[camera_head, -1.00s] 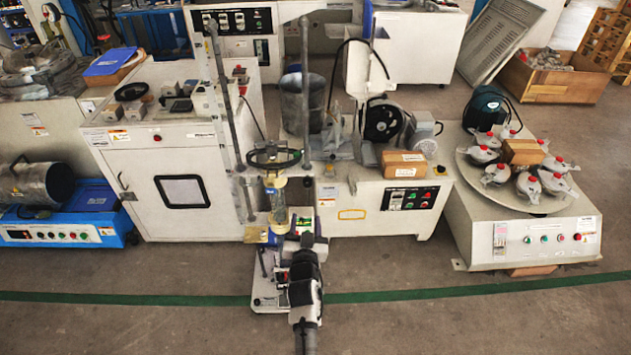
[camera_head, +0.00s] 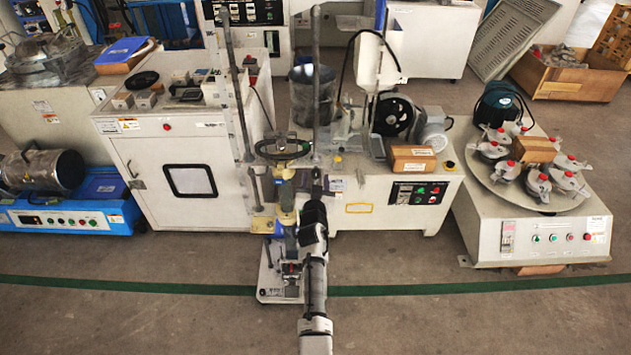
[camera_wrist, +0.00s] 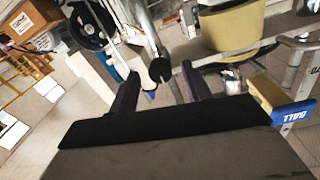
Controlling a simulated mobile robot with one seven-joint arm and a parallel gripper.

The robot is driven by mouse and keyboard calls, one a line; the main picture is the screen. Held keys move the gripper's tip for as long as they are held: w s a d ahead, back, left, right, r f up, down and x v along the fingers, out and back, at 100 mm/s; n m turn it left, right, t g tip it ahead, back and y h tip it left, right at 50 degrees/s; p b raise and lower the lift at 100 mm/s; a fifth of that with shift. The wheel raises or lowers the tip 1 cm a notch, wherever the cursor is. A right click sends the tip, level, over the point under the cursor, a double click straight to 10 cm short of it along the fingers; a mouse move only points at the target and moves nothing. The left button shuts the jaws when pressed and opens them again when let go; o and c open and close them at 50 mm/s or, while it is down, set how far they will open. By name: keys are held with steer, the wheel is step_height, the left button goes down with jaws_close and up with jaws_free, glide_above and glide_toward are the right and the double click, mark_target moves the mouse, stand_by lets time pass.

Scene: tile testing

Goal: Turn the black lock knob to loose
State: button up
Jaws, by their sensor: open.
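The black lock knob (camera_wrist: 160,69) is a small dark round knob on the end of a grey rod in the wrist view. I cannot make it out in the head view. My gripper (camera_wrist: 159,77) is open, with its two dark fingers on either side of the knob in the picture. I cannot tell whether the fingertips reach around it or stop short of it. In the head view, my gripper end is at the right side of the upright test stand (camera_head: 286,217), below its black handwheel (camera_head: 282,148). My own arm hides part of the stand.
Metal posts and a yellowish cylinder (camera_wrist: 232,27) are close to the right finger in the wrist view. A blue-ended block (camera_wrist: 293,111) lies at the right. The floor in front is mostly clear.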

steer(key=shift+w, duration=0.2)
steer(key=c, duration=1)
